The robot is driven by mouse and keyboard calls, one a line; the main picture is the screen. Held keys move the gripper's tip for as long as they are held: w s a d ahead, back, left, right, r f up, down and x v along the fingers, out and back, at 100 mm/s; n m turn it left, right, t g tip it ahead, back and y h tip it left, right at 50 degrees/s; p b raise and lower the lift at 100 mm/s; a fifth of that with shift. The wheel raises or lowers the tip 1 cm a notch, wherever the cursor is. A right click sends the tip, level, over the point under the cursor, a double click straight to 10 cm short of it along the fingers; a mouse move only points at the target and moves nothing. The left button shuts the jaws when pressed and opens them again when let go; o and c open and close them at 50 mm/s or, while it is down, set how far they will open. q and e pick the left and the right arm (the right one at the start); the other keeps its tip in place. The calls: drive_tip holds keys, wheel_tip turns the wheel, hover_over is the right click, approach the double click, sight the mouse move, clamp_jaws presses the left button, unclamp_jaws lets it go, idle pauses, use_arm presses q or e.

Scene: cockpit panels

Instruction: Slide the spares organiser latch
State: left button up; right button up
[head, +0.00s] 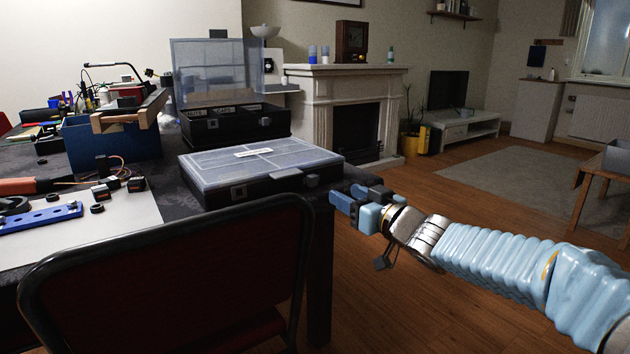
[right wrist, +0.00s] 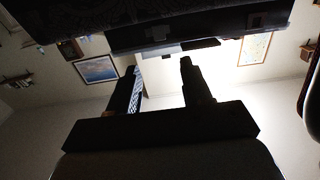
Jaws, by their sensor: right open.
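The spares organiser (head: 262,163) is a flat dark case with a translucent, compartmented lid, lying closed on the table. I cannot tell the exact position of either latch. My right gripper (head: 346,196) is open and empty, just right of the organiser's front right corner, apart from the right latch. In the dark right wrist view its two fingers (right wrist: 160,78) stand apart, with a dark edge above them. My left gripper is not in view.
A chair (head: 170,240) stands in front of the table, close to the organiser. A second black case (head: 235,122) with its lid raised stands behind it. A white sheet (head: 130,215) with tools lies left. Wooden floor is free to the right.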

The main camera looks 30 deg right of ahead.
sight(315, 178)
drive_tip(key=w, duration=0.3)
drive_tip(key=w+b, duration=0.1)
drive_tip(key=w, duration=0.3)
drive_tip(key=w+a, duration=0.1)
drive_tip(key=w, duration=0.3)
drive_tip(key=shift+w, duration=0.1)
clamp_jaws()
